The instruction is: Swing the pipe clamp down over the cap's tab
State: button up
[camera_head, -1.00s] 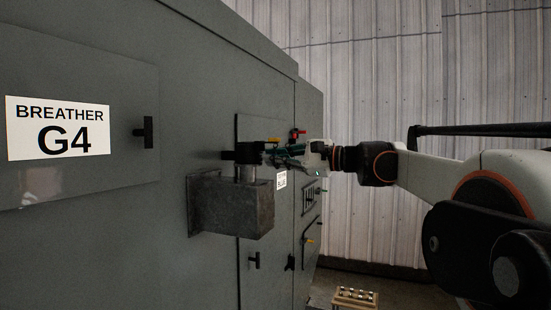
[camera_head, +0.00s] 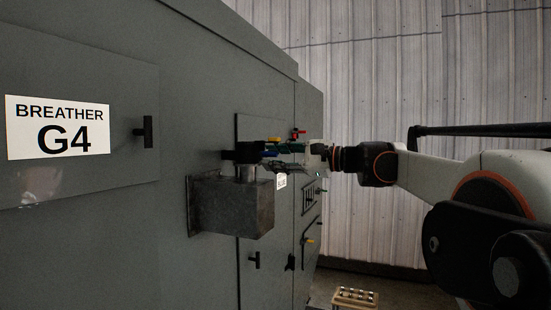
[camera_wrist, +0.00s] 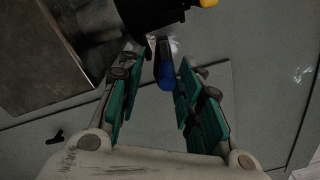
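A black cap (camera_head: 243,153) sits on a short metal pipe (camera_head: 247,173) above a grey box-shaped bracket (camera_head: 232,205) on the cabinet wall. In the wrist view a black round part (camera_wrist: 150,14) is at the top, with a yellow tip (camera_wrist: 207,3) at its right. A blue handle-like piece (camera_wrist: 166,75) extends from below the black part, between my fingers. My gripper (camera_wrist: 160,60) is open, its teal-padded fingers on both sides of the blue piece, with gaps visible. In the head view my gripper (camera_head: 285,158) is right of the cap. Which part is the clamp or tab is unclear.
The grey cabinet has a panel with a "BREATHER G4" label (camera_head: 58,128) and a black handle (camera_head: 148,131). A red handle (camera_head: 298,134) shows behind my gripper. A small crate (camera_head: 355,298) stands on the floor. Free room lies right of the cabinet.

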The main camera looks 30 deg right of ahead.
jog(key=shift+d, duration=0.1)
jog(key=v, duration=1.2)
jog(key=shift+w+f, duration=0.1)
